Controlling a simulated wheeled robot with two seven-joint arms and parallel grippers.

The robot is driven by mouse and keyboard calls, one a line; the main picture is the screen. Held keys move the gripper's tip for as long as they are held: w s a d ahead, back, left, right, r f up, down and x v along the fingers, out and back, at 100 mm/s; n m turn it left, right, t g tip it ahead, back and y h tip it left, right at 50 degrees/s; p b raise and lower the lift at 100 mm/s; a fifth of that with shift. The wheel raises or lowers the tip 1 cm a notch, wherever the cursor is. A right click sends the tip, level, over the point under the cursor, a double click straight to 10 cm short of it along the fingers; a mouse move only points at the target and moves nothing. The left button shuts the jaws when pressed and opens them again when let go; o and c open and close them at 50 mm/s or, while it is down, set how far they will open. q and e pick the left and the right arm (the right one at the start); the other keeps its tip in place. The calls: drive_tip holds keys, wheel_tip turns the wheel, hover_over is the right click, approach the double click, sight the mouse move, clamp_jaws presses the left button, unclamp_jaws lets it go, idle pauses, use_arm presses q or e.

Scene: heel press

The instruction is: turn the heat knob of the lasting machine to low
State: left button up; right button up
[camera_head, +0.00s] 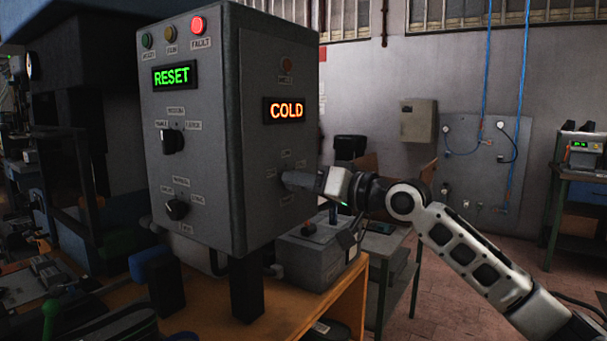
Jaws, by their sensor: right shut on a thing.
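The lasting machine's grey control box (195,110) stands at the left centre. Its right side carries an orange display (285,110) reading COLD, with small labels below it. My right gripper (290,180) reaches in from the right and is shut at the spot between those labels, on the heat knob. The gripper hides the knob, so its pointer direction cannot be read. The front face has a green display (174,75) reading RESET, a lit red FAULT lamp (198,25) and two black knobs, an upper one (172,141) and a lower one (177,209). My left gripper is not in view.
A smaller grey box (315,258) with a lever stands on the wooden bench (345,312) below my right gripper. A green-framed table (395,265) stands behind it. Open floor lies to the right, with another bench (580,200) at the far right edge.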

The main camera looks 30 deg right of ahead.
drive_tip(key=shift+r+m+p, duration=0.1)
drive_tip(key=shift+m+p, duration=0.5)
drive_tip(key=shift+m, duration=0.5)
drive_tip(key=o, duration=1)
